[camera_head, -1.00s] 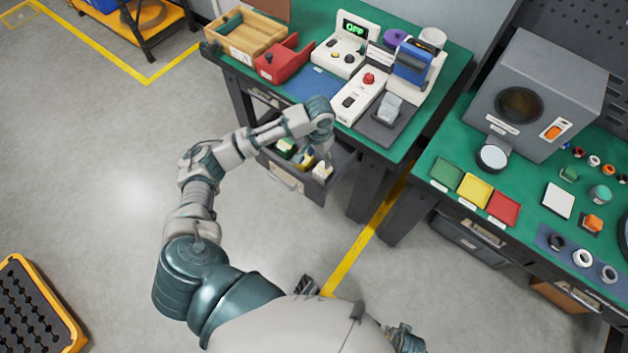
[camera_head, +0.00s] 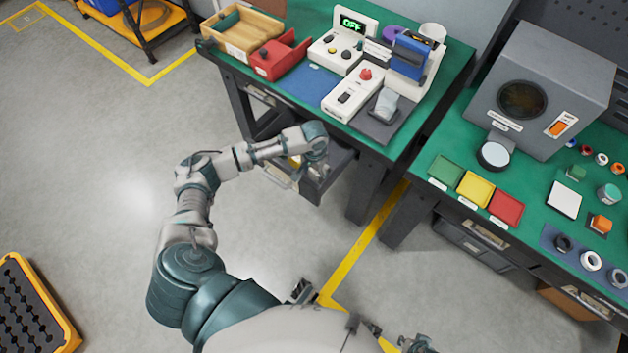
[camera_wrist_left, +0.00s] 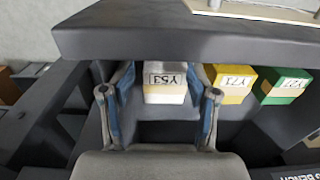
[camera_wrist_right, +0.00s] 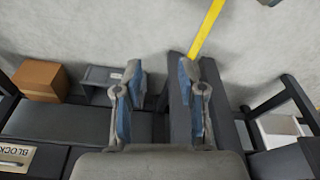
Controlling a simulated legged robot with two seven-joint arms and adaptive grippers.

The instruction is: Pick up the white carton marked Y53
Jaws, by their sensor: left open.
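The white carton marked Y53 (camera_wrist_left: 165,92) sits in the open drawer under the bench, in the middle of the left wrist view. Its label appears upside down there. My left gripper (camera_wrist_left: 164,76) is open, with one finger on each side of the carton; I cannot tell whether either touches it. In the head view my left gripper (camera_head: 318,172) is over the drawer (camera_head: 343,170), and my arm and hand hide the white carton. My right gripper (camera_wrist_right: 164,84) is open and empty, away from the drawer.
A yellow carton marked Y71 (camera_wrist_left: 232,84) and a green carton (camera_wrist_left: 281,86) stand in the same drawer, to the right of the white one. The green benchtop (camera_head: 292,98) overhangs the drawer. A second bench (camera_head: 452,135) stands at the right.

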